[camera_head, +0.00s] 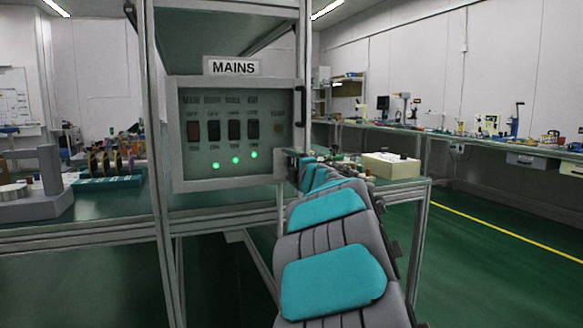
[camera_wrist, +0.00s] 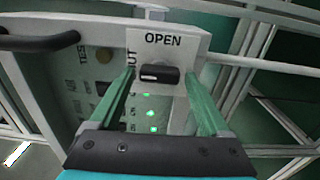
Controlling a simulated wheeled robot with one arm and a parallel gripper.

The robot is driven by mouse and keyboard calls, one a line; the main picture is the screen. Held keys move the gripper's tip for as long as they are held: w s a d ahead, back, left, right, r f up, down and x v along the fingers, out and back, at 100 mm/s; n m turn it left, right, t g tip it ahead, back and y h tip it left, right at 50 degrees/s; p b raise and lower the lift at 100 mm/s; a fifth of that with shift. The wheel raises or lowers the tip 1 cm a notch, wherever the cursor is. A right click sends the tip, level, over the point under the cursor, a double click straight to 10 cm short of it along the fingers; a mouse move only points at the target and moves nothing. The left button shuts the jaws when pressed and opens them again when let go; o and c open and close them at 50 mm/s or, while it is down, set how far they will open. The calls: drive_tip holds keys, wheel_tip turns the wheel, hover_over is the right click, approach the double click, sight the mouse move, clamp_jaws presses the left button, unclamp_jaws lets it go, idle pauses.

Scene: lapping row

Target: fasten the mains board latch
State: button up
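The mains board (camera_head: 240,180) is a grey box with a row of dark switches and several lit green lamps, under a MAINS sign. In the wrist view its latch is a short black knob (camera_wrist: 160,74) on a pale plate (camera_wrist: 178,52). The knob lies just below the word OPEN; a second word, partly hidden by a finger, ends in "UT". My gripper (camera_wrist: 161,80) is open, with its green fingers on either side of the knob and gaps showing. In the head view my arm hides the latch.
A black bar handle (camera_wrist: 40,42) sticks out at the left in the wrist view. Metal frame posts (camera_head: 152,120) stand beside the board. A bench with a pale box (camera_head: 391,166) is right of it. Green floor (camera_head: 500,240) is clear at the right.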

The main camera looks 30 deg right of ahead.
drive_tip(key=shift+o, duration=0.5)
drive_tip(key=shift+s, duration=0.15)
drive_tip(key=s, duration=0.7)
drive_tip(key=shift+s+a, duration=0.25)
drive_tip(key=shift+a, duration=0.15)
